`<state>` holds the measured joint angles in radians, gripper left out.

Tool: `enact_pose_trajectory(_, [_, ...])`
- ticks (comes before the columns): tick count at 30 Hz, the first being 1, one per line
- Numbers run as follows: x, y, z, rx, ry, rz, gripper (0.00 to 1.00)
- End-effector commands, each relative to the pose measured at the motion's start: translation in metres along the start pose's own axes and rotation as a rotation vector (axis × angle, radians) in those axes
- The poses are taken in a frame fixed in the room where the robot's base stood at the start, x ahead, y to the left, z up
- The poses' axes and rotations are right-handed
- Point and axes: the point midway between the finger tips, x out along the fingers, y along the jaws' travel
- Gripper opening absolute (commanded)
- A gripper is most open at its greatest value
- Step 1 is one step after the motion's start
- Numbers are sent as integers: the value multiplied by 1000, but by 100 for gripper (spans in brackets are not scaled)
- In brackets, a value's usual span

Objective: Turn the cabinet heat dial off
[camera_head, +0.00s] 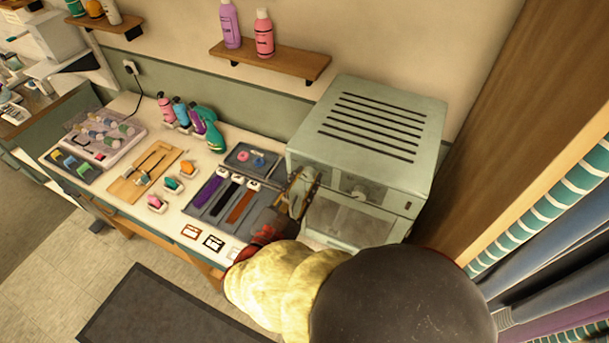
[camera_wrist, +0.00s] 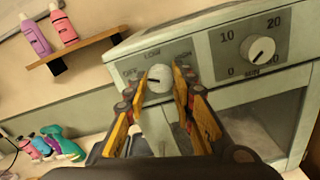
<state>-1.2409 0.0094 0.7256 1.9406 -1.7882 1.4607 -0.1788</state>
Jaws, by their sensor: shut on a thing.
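The heat dial (camera_wrist: 158,86) is a pale round knob on the front of the grey-green cabinet (camera_head: 345,168), marked OFF at left, LOW at top and a partly covered word at right. My gripper (camera_wrist: 160,77) has one finger on each side of the dial and is shut on it. I cannot clearly tell which mark the dial points to. In the head view my gripper (camera_head: 300,190) is at the left of the cabinet front and hides the heat dial.
A second dial (camera_wrist: 260,50), numbered in MIN, sits to the right above the cabinet's glass door (camera_head: 345,222). Bottles stand on a wall shelf (camera_head: 270,60). Striped towels (camera_head: 560,210) hang at the right.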

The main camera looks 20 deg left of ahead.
Motion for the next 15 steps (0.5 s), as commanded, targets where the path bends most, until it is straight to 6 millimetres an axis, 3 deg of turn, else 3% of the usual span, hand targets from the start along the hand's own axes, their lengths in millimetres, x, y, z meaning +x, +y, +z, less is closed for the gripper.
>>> enact_pose_trajectory(15, [0,-1,-2,-36,3,0,0])
